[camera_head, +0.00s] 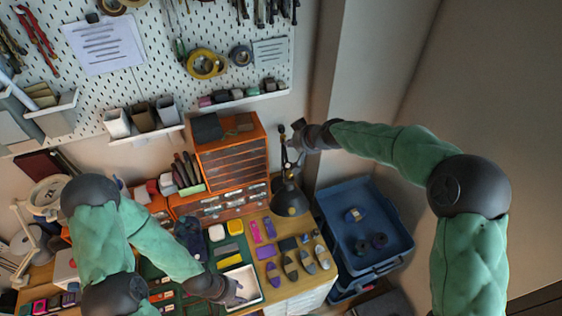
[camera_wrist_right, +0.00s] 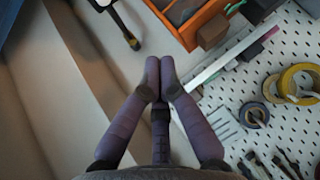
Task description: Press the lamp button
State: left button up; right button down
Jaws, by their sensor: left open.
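A black desk lamp (camera_head: 290,200) stands at the back right of the workbench, its dark shade pointing down and its jointed arm rising behind. No button can be made out on it. My right gripper (camera_head: 299,141) is in the air beside the upper part of the lamp's arm; I cannot tell whether they touch. In the right wrist view my right gripper (camera_wrist_right: 160,80) has its fingertips together with nothing visible between them. A black rod with a yellow end (camera_wrist_right: 127,35) shows beyond it. My left gripper (camera_head: 238,294) is open over a white tray (camera_head: 245,277).
An orange drawer cabinet (camera_head: 236,160) stands left of the lamp. A blue crate (camera_head: 365,232) is right of the bench. A pegboard (camera_head: 180,60) with tools and tape rolls covers the wall. A white ring lamp (camera_head: 47,192) is at far left. Small colored items lie on the bench.

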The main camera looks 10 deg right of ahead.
jog(key=shift+w+a+r, duration=0.1)
jog(key=shift+w+r, duration=0.05)
jog(key=shift+r, duration=0.3)
jog(key=shift+f, duration=0.1)
jog(key=b, duration=0.6)
send_over(288, 166)
jog(key=f, duration=0.7)
jog(key=shift+d+f, duration=0.15)
jog(key=shift+d, duration=0.1)
jog(key=shift+f+b, duration=0.6)
jog(key=shift+f, duration=0.1)
jog(key=shift+f+b, duration=0.45)
jog(key=shift+b, duration=0.15)
